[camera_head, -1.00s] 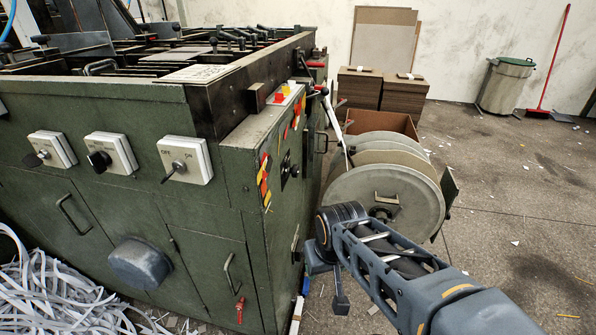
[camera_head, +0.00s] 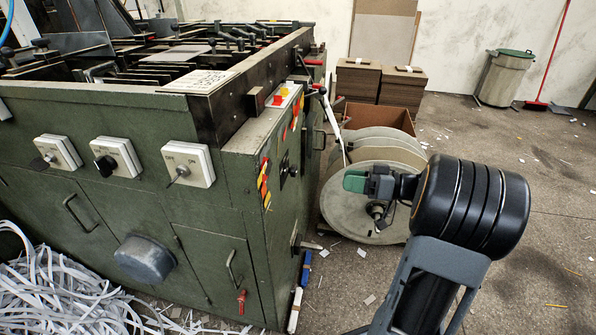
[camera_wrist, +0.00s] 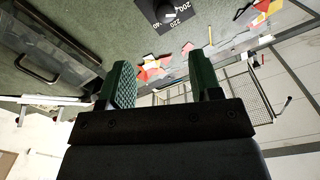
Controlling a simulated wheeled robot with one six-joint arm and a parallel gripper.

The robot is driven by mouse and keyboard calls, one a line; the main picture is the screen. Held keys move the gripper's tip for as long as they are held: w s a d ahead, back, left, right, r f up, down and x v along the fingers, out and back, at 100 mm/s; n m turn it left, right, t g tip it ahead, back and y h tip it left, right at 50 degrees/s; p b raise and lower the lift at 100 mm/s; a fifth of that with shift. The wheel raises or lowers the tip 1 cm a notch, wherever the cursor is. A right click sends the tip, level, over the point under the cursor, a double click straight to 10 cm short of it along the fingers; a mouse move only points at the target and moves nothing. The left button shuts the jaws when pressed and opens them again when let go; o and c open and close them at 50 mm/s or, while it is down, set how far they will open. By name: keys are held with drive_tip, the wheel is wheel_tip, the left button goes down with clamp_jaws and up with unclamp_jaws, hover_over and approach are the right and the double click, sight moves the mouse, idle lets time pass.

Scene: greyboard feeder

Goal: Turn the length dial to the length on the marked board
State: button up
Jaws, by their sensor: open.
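The length dial (camera_head: 287,170) is a small black plate with a knob on the right side face of the green machine. In the wrist view the dial (camera_wrist: 165,12) is at the top edge, partly cut off; the figures 200 and 220 show. A pale board with dark writing (camera_head: 200,80) lies on top of the machine; its writing is too small to read surely. My gripper (camera_head: 355,182) is open and empty, to the right of the dial and apart from it. Its green-padded fingers (camera_wrist: 163,85) stand apart below the dial in the wrist view.
Coloured stickers (camera_head: 265,182) are on the machine near the dial. Large grey reels (camera_head: 350,212) stand behind my gripper, with a cardboard box (camera_head: 375,121) beyond. Three switches, one of them a white rotary switch (camera_head: 188,164), are on the front face. The floor at right is mostly clear.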

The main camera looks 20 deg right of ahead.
sight(297, 172)
drive_tip(key=w+a, duration=0.2)
drive_tip(key=a, duration=0.2)
drive_tip(key=w+a+n+b, duration=0.1)
drive_tip(key=w+a, duration=0.1)
drive_tip(key=a, duration=0.2)
drive_tip(key=w+a+n+b, duration=0.1)
drive_tip(key=w+a, duration=0.1)
drive_tip(key=a, duration=0.2)
drive_tip(key=shift+w+a+r, duration=0.1)
drive_tip(key=shift+w+r, duration=0.1)
drive_tip(key=shift+w, duration=0.15)
drive_tip(key=c, duration=0.9)
drive_tip(key=shift+c, duration=0.2)
